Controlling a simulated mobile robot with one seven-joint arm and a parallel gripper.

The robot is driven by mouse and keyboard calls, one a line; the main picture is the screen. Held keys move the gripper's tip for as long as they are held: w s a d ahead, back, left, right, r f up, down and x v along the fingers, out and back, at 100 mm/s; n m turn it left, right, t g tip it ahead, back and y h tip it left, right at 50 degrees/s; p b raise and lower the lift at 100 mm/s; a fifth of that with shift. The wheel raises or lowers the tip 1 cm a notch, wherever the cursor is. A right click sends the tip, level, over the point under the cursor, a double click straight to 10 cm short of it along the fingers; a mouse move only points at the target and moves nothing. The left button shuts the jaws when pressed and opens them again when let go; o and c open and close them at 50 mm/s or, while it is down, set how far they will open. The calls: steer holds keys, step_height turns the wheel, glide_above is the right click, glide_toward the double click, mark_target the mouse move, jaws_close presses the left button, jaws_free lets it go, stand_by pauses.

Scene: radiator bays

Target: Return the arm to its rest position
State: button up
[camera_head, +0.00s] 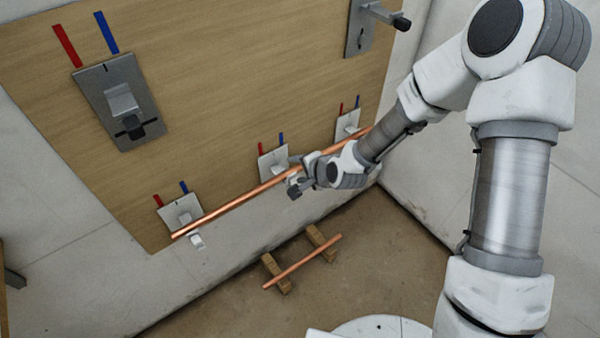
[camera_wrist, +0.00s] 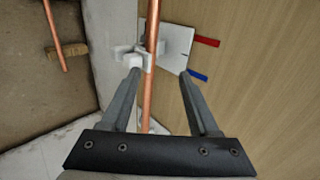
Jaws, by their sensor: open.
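My gripper (camera_head: 294,187) is at the wooden panel, close to the middle lower bracket. In the wrist view my gripper (camera_wrist: 158,75) is open, with one finger on each side of a long copper pipe (camera_wrist: 151,50). The pipe also shows in the head view (camera_head: 225,207), running along the lower part of the panel past several small brackets. A white clip (camera_wrist: 131,56) sits at the pipe by the middle bracket plate (camera_wrist: 172,47). Whether the fingers touch the pipe cannot be told. My arm reaches in from the right.
The wooden panel (camera_head: 215,75) carries larger grey brackets, one at upper left (camera_head: 120,103) and one at top right (camera_head: 362,30). A shorter copper pipe (camera_head: 300,263) lies on two wooden blocks on the brown floor (camera_head: 375,230). A wall corner stands right of the panel.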

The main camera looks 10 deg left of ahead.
steer(key=shift+s+d+r, duration=0.1)
steer(key=shift+r, duration=0.2)
steer(key=s+d+r+n+h, duration=0.3)
steer(key=d+r+n+h, duration=0.2)
steer(key=d+r, duration=1.25)
steer(key=s+d+r+n+h, duration=0.1)
steer(key=s+d+r, duration=0.4)
steer(key=s, duration=0.4)
steer(key=s+d+r+n+h, duration=0.1)
steer(key=s+d+r+n, duration=0.1)
steer(key=s+d+r, duration=0.55)
step_height(320, 180, up, 16)
steer(key=s+a+p, duration=0.1)
steer(key=a+p, duration=0.1)
steer(key=p, duration=1.6)
steer(key=shift+s+r, duration=0.15)
steer(key=shift+s, duration=0.25)
